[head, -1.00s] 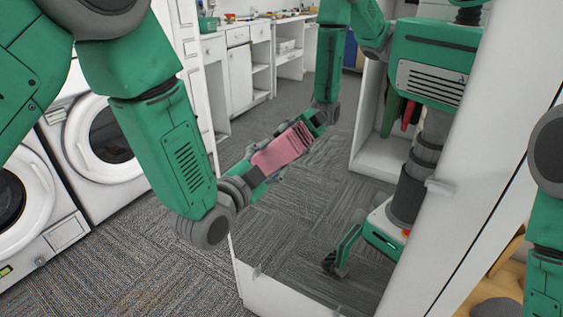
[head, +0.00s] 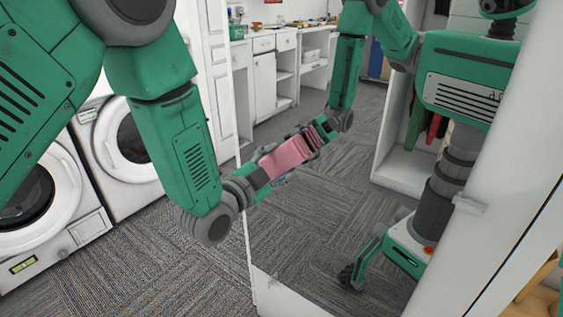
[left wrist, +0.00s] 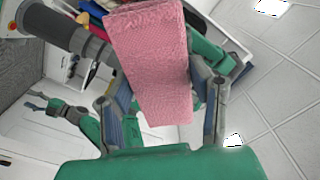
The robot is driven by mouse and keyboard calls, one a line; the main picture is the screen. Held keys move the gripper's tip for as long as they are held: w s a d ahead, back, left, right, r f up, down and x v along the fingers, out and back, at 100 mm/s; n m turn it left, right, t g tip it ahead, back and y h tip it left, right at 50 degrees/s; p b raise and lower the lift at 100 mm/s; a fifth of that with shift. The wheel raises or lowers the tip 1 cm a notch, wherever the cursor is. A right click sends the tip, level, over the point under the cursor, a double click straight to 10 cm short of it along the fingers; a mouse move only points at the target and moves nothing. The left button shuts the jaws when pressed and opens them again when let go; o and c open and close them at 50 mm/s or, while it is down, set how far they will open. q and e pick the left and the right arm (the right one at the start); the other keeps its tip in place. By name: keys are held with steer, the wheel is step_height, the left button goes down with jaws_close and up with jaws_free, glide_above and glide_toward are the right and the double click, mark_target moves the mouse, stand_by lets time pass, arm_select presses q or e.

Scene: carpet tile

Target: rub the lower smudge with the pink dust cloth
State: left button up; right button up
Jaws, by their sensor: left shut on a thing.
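The pink dust cloth (head: 282,160) is in my left gripper (head: 262,172), held up against or just in front of the large mirror (head: 310,225). I cannot tell whether the cloth touches the glass. In the left wrist view the cloth (left wrist: 150,60) is a pink block standing out between the two fingers of my left gripper (left wrist: 160,104), which is shut on it. The reflected cloth and gripper show just beyond the real ones. I cannot make out either smudge clearly; the cloth and gripper hide part of the glass. My right gripper is out of view.
Two white front-loading washers (head: 120,150) stand at the left. The mirror reflects my body and a room with white cabinets. A pale clip-like piece (head: 468,205) sits at the mirror's right edge. Grey carpet (head: 150,260) is clear at lower left.

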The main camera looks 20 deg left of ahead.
arm_select(q)
steer(key=shift+v, duration=2.8)
steer(key=shift+v, duration=1.5)
